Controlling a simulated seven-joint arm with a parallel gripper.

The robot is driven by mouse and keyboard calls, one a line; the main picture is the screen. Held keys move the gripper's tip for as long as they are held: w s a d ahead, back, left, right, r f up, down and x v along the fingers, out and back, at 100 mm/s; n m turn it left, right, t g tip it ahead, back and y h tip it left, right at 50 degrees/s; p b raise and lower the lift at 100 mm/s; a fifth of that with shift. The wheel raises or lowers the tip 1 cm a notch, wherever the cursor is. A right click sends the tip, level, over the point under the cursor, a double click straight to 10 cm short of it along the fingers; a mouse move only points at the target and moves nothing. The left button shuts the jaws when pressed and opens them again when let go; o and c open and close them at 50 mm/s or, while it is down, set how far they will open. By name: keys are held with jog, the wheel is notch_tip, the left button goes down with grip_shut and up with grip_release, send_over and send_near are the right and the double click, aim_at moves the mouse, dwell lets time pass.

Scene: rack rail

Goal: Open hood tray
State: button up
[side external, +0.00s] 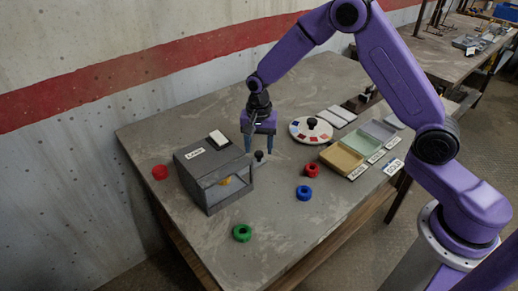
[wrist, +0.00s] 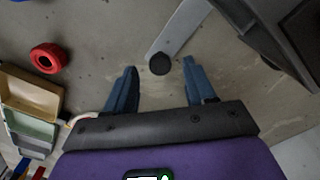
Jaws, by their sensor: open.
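The hood (side external: 205,180) is a dark grey box with a small label and a clear front. A yellow-orange object (side external: 226,181) shows inside it. A black knob (side external: 259,156) stands beside the hood, below my gripper (side external: 259,148). In the wrist view the knob (wrist: 160,64) sits at the end of a flat grey bar (wrist: 181,28), which runs toward the hood (wrist: 285,45). My gripper is open, pointing down, with one blue finger on each side of the knob in that view. I cannot tell whether either finger touches it. How the bar joins the hood is not clear.
A round dial (side external: 311,131) and coloured trays (side external: 341,159) stand right.

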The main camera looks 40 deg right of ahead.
jog(key=shift+f, duration=0.9)
grip_shut()
jog(key=d, duration=1.1)
grip_release()
jog(key=shift+a, duration=0.1)
